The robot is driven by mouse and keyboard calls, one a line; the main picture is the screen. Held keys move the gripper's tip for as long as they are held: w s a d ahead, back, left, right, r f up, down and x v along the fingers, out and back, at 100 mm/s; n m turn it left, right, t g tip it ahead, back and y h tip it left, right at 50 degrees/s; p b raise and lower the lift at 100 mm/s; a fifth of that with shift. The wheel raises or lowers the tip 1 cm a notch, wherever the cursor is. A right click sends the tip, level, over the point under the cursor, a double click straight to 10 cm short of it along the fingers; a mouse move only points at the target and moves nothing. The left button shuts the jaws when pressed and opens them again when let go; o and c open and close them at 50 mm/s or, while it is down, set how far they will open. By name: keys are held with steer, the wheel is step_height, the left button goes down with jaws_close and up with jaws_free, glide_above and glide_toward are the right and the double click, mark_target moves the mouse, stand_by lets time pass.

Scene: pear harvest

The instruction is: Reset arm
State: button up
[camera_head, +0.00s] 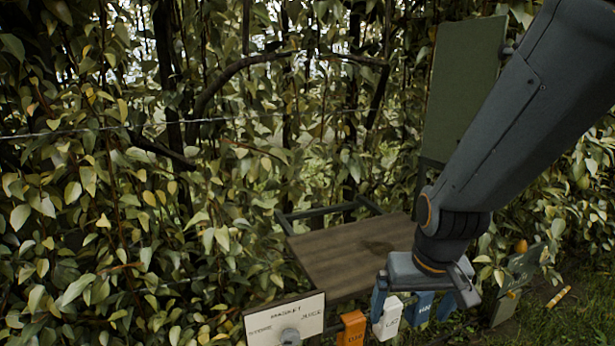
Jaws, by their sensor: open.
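My gripper (423,302) hangs from my dark grey arm, which comes in from the upper right. Its two fingers point down and are spread apart, with nothing seen held between them. It is in front of the right front part of a brown wooden board (335,258).
A white sign (284,322) reading "MARKET" and "JUICE" has a round knob, front left of the board. A green panel (462,80) stands behind my arm. A dark green box (515,290) stands at right, near a yellow stick-like thing (558,297) on grass. Dense leaves fill the back and left.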

step_height(320, 180, down, 12)
steer(key=s+g+b, duration=0.1)
steer(key=b, duration=0.9)
steer(key=shift+s+g, duration=0.15)
steer(key=shift+g, duration=0.25)
